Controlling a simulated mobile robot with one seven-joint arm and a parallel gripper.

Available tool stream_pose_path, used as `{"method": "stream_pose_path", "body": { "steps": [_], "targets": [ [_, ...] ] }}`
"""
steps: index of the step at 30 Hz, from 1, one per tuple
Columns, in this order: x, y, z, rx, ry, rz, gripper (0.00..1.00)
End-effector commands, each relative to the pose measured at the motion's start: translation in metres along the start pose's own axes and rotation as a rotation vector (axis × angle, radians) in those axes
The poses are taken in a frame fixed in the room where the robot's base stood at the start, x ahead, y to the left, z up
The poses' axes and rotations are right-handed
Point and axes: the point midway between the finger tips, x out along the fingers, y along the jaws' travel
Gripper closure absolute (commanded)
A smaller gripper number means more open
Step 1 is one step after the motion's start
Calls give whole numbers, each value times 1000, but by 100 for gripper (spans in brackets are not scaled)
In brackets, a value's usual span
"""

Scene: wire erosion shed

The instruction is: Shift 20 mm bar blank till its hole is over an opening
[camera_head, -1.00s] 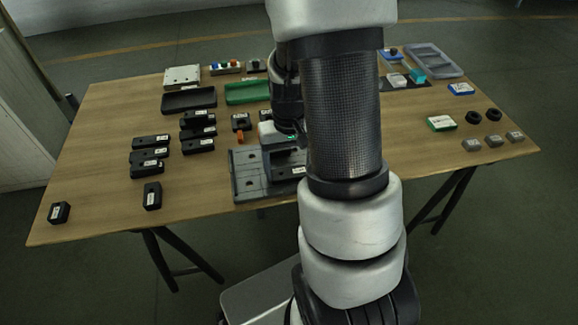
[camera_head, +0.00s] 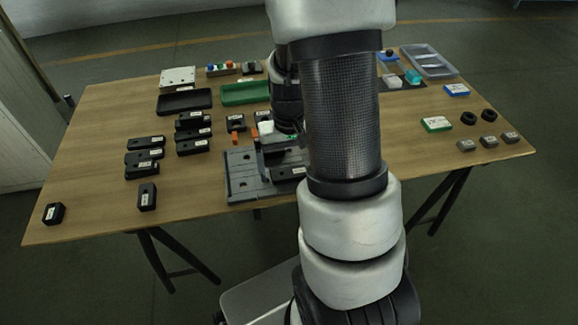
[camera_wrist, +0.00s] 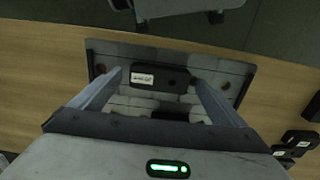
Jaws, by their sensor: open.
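The bar blank (camera_wrist: 160,78) is a black bar with a white label on its left part and a dark round hole near its right end in the wrist view. It lies on a grey plate (camera_wrist: 103,62). My gripper (camera_wrist: 157,80) is open, with one finger at each end of the bar and visible room between them. Whether the fingers touch the plate is unclear. A dark slot-like patch (camera_wrist: 170,115) shows in the plate nearer my palm. In the head view the bar (camera_head: 290,173) lies on the grey plate (camera_head: 240,180), partly hidden by my arm.
Several labelled black blocks (camera_head: 145,142) stand left of the plate. Black (camera_head: 185,102) and green (camera_head: 240,94) trays lie behind. Orange pieces (camera_head: 235,138) stand just behind the plate. To the right are a green-white box (camera_head: 436,124), grey blocks (camera_head: 489,142) and black rings (camera_head: 468,118).

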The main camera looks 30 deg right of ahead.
Motion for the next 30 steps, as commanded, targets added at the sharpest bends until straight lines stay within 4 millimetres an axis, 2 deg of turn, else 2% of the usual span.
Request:
{"method": "stream_pose_path", "body": {
  "steps": [5, 8, 21, 25, 30],
  "targets": [
    [-7, 0, 0, 0, 2, 0, 5],
    [-21, 0, -1, 0, 4, 0, 5],
    [-126, 0, -1, 0, 5, -1, 5],
    [-150, 0, -1, 0, 4, 0, 5],
    [-169, 0, -1, 0, 2, 0, 5]
  ]
}}
